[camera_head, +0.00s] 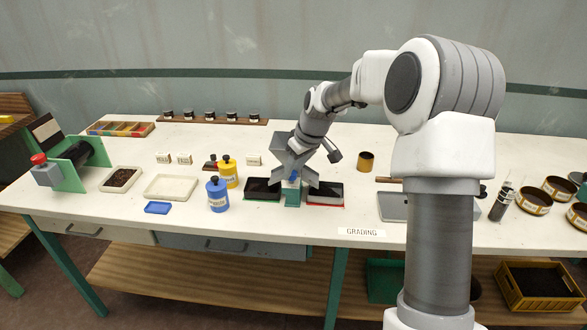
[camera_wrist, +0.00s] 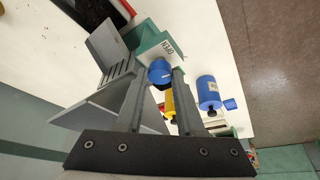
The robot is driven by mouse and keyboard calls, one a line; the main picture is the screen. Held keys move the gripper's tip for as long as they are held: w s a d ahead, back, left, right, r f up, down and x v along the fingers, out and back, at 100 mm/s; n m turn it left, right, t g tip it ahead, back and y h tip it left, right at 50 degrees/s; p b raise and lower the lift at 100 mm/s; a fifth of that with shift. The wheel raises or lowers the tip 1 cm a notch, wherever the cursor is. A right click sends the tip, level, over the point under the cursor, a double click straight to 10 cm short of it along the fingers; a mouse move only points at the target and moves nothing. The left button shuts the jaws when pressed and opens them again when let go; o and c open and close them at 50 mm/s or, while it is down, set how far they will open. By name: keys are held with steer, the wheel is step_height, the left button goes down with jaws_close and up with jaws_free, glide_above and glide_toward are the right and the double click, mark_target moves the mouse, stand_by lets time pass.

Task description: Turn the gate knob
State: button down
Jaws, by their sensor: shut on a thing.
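The gate knob is a round blue knob (camera_wrist: 160,72) on the teal body (camera_wrist: 157,47) of a grey hopper-like device. The grey sloped plates (camera_wrist: 108,45) of the device are close beside the fingers. A white label with dark lettering is on the teal body, just past the knob.
Two dark trays (camera_head: 262,189) (camera_head: 326,193) flank the device at its foot. A yellow bottle (camera_head: 228,172) and a blue bottle (camera_head: 217,195) stand to the left. Several round tins (camera_head: 533,201) stand at the right.

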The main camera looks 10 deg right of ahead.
steer(key=c, duration=0.5)
jaws_free()
